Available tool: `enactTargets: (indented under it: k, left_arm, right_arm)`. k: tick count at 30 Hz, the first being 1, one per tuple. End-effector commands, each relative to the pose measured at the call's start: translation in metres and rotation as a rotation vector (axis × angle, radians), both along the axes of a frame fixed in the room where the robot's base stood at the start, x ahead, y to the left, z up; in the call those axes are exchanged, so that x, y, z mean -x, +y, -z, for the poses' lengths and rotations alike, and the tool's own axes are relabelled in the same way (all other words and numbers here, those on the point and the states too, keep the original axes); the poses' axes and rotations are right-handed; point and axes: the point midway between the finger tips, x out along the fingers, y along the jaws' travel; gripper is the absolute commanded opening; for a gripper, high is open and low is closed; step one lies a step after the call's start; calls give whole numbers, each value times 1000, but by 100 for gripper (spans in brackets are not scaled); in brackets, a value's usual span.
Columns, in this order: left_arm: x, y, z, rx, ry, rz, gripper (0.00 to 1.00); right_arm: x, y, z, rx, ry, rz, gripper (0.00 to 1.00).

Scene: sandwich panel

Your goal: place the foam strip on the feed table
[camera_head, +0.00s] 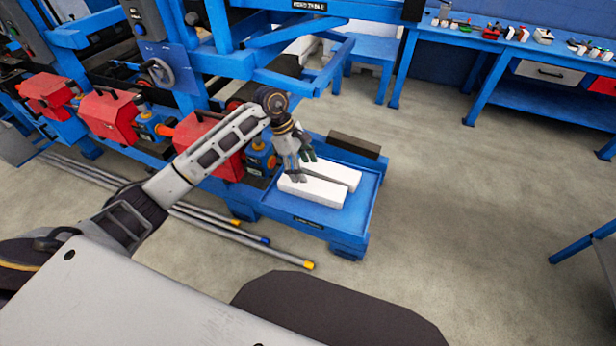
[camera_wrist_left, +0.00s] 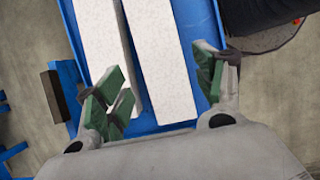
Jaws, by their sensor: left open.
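Two white foam strips lie side by side on a low blue table (camera_head: 308,221). The nearer strip (camera_head: 313,190) and the farther strip (camera_head: 338,171) are in the head view. My left gripper (camera_head: 294,172) is over their left end, fingers pointing down. In the left wrist view the gripper (camera_wrist_left: 162,84) is open, with green pads spread apart. One strip (camera_wrist_left: 160,50) runs between the fingers; the other strip (camera_wrist_left: 96,30) lies to its left, near the left finger. I cannot tell whether the pads touch foam. My right gripper is not in view.
A dark brown block (camera_head: 354,145) stands at the table's back edge. A blue machine frame with red boxes (camera_head: 112,118) stands to the left. A blue workbench (camera_head: 500,44) is at the back right.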

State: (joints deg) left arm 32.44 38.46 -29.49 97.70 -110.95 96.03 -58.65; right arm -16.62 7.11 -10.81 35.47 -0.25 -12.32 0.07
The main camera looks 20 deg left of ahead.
Motion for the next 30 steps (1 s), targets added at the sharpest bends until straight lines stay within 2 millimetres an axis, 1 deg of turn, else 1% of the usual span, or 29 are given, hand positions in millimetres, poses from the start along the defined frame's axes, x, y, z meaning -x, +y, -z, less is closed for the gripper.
enactTargets:
  k: [1, 6, 10, 18, 26, 27, 29, 30]
  left_arm:
    - [-1, 3, -7, -1, -3, 1, 69]
    - [-1, 11, -26, 0, -3, 1, 69]
    - [0, 14, -34, 0, 0, 1, 69]
    - [0, 15, -38, 1, 0, 1, 69]
    - [0, 15, -38, 1, 0, 1, 69]
    - [0, 15, -38, 1, 0, 1, 69]
    - [0, 15, -38, 3, 0, 1, 69]
    - [0, 14, -38, 6, -1, 1, 69]
  right_arm:
    - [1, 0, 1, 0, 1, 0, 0]
    - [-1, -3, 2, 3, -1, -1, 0]
    - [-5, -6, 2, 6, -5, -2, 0]
    - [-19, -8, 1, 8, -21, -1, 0]
    - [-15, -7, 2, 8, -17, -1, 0]
    - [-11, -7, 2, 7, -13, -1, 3]
    - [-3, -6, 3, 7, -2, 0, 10]
    - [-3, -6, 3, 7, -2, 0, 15]
